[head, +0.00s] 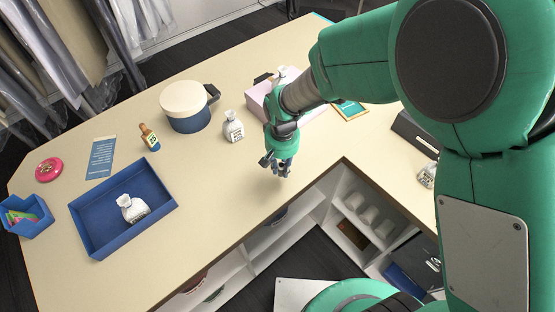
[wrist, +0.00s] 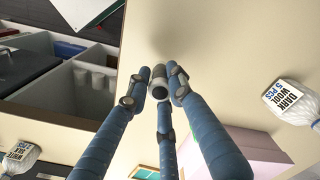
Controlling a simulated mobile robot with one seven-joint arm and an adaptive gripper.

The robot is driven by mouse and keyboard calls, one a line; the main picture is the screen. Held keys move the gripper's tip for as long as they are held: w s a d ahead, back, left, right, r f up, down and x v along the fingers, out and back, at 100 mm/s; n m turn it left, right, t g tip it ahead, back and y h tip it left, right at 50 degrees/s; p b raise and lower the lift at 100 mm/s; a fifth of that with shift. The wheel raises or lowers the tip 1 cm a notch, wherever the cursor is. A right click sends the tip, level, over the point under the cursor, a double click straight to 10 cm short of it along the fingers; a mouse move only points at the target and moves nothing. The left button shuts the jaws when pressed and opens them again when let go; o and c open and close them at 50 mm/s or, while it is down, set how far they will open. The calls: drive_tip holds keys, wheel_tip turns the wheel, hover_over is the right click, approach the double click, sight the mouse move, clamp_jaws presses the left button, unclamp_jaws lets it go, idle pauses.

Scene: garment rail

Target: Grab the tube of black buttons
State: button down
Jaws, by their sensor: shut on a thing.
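My gripper (head: 279,168) is over the tan counter, near its inner corner. In the wrist view its blue fingers (wrist: 156,88) are closed around a small grey cylinder with a dark round end (wrist: 159,76). This looks like the tube of black buttons, but no label or contents can be read. The fingers cover much of its sides. A soft shadow lies on the counter beyond it, and whether the tube touches the counter is hard to tell. In the head view the fingers hide the tube.
A blue tray (head: 84,235) holds a white bag (head: 132,208). Open shelves (head: 330,222) lie below the counter's inner edge. The counter left of my gripper is clear.

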drive_tip(key=s+d+r, duration=0.1)
drive_tip(key=s+d, duration=0.4)
drive_tip(key=s, duration=0.5)
drive_tip(key=shift+s+p, duration=0.15)
drive_tip(key=shift+p, duration=0.15)
